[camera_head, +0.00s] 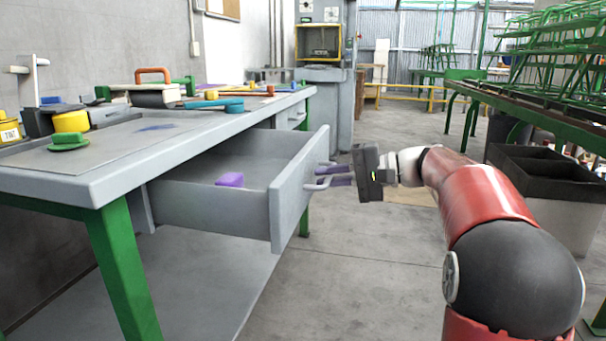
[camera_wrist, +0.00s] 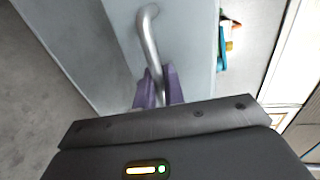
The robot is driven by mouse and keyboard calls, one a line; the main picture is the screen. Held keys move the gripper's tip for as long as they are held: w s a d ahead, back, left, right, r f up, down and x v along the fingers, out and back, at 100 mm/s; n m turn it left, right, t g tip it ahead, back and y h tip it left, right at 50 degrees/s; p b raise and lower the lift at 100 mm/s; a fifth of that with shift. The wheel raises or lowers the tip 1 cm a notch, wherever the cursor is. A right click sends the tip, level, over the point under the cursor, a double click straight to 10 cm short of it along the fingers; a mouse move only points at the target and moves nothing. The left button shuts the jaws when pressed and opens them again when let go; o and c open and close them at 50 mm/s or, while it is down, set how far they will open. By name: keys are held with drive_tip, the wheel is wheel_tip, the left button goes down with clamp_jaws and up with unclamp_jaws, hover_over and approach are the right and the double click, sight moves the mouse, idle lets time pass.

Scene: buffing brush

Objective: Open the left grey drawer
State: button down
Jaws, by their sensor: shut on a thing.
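The left grey drawer (camera_head: 288,190) is pulled well out from under the grey workbench (camera_head: 130,160) in the head view. A purple block (camera_head: 230,180) lies inside it. My gripper (camera_head: 336,181) is at the drawer's front, its purple fingers shut on the metal handle. In the wrist view the handle (camera_wrist: 149,38) runs down between the fingers of my gripper (camera_wrist: 159,88), against the grey drawer front (camera_wrist: 190,50). The lower end of the handle is hidden by the fingers and the gripper body.
A second grey drawer (camera_head: 290,117) is closed farther along the bench. A dark crate (camera_head: 545,175) and green racks (camera_head: 560,60) stand at the right. The floor between is mostly clear.

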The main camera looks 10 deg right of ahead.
drive_tip(key=shift+f+v, duration=0.25)
drive_tip(key=shift+v, duration=1)
drive_tip(key=shift+f+v, duration=0.25)
drive_tip(key=shift+v, duration=0.95)
drive_tip(key=shift+d, duration=0.1)
drive_tip(key=c, duration=1.6)
unclamp_jaws()
drive_tip(key=shift+c, duration=0.2)
drive_tip(key=p+v, duration=0.1)
drive_tip(key=v, duration=0.6)
drive_tip(key=shift+d+p, duration=0.3)
drive_tip(key=shift+d, duration=0.1)
drive_tip(key=shift+s, duration=0.15)
